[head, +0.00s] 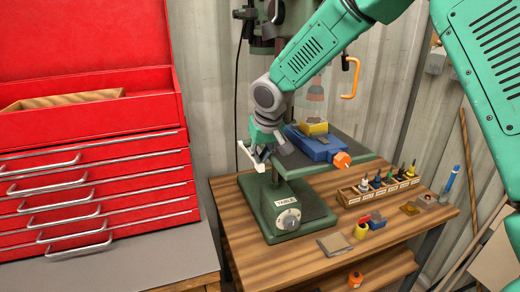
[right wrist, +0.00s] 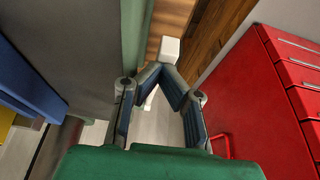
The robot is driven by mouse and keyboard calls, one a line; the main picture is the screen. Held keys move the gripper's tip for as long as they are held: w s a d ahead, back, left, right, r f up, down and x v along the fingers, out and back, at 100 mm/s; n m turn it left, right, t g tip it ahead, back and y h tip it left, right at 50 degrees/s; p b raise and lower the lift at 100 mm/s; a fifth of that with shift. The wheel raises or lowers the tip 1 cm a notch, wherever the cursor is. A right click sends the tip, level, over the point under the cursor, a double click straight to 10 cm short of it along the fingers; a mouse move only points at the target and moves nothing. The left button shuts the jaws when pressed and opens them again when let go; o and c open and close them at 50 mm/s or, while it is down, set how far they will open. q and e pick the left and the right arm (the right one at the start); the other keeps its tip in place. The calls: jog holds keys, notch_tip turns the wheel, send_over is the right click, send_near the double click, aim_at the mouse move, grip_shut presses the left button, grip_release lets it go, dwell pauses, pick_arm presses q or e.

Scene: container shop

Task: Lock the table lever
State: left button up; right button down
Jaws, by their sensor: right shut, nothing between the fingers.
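The table lever (head: 244,154) is a pale, thin bar at the left side of the green drill press table (head: 350,166). It is tilted, with its upper end to the left. My right gripper (head: 261,156) is beside the lever, at the table's left edge, and partly hides it. In the right wrist view, the gripper's fingertips (right wrist: 160,76) are together with nothing between them. The lever's white end (right wrist: 169,49) shows just beyond the tips; I cannot tell whether they touch. My left gripper is not in view.
A blue vise (head: 318,148) with an orange knob sits on the press table. The red tool chest (head: 90,150) stands close on the left. The wooden bench (head: 285,262) holds the press base (head: 285,205), a rack of bits (head: 375,190) and small items.

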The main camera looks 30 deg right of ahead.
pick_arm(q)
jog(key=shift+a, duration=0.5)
pick_arm(e)
jog(key=shift+a+r, duration=0.25)
jog(key=shift+a, duration=0.25)
